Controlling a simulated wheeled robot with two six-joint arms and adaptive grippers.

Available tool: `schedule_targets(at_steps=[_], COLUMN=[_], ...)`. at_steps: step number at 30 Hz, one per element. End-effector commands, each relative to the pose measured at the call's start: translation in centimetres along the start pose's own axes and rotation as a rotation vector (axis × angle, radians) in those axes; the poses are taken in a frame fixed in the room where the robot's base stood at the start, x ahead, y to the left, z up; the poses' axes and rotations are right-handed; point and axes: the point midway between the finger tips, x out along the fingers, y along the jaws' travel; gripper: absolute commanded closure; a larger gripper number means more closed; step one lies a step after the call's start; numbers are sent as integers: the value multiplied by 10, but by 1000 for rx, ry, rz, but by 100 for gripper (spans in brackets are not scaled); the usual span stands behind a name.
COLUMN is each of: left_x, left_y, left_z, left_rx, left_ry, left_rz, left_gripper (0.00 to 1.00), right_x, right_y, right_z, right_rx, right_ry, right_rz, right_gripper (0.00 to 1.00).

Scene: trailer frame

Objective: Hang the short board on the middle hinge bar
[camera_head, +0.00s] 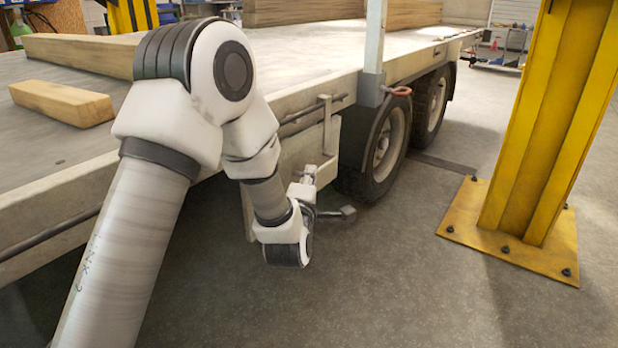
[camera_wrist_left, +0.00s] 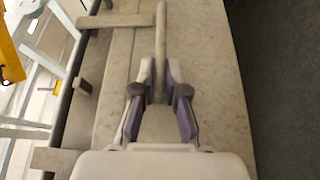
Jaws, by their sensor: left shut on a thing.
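The short board (camera_head: 290,157) is a pale grey panel, upright against the trailer's side below the bed edge. An upright bracket (camera_head: 327,128) at its top reaches a dark hinge bar (camera_head: 338,99) on that edge. I cannot tell whether the bracket is hooked on the bar or only beside it. My left gripper (camera_head: 327,198) is low at the board's outer face, partly hidden by my wrist. In the left wrist view its fingers (camera_wrist_left: 159,88) are closed around a narrow rib (camera_wrist_left: 161,35) on the board's grey face (camera_wrist_left: 205,70). My right gripper is not in view.
Wooden beams (camera_head: 65,102) lie on the trailer bed (camera_head: 45,150). A yellow post (camera_head: 545,110) with a bolted base stands at right. The floor between is clear.

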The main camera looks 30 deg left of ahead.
Motion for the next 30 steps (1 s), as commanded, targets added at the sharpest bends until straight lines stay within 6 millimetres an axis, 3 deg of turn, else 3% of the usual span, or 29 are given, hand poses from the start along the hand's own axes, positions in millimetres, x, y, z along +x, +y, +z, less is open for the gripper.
schedule_targets(at_steps=[9,12,23,30], left_x=[2,2,-3,-47], left_y=[0,0,-3,-2], left_z=[0,0,0,1], left_rx=[-1,-1,0,3], left_ry=[1,1,0,-2], left_rz=[5,5,-2,0], left_gripper=[100,60,59,59], right_x=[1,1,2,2], right_y=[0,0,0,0], right_z=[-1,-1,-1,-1], right_rx=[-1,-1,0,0], right_ry=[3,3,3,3], right_rz=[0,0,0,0], right_gripper=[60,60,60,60])
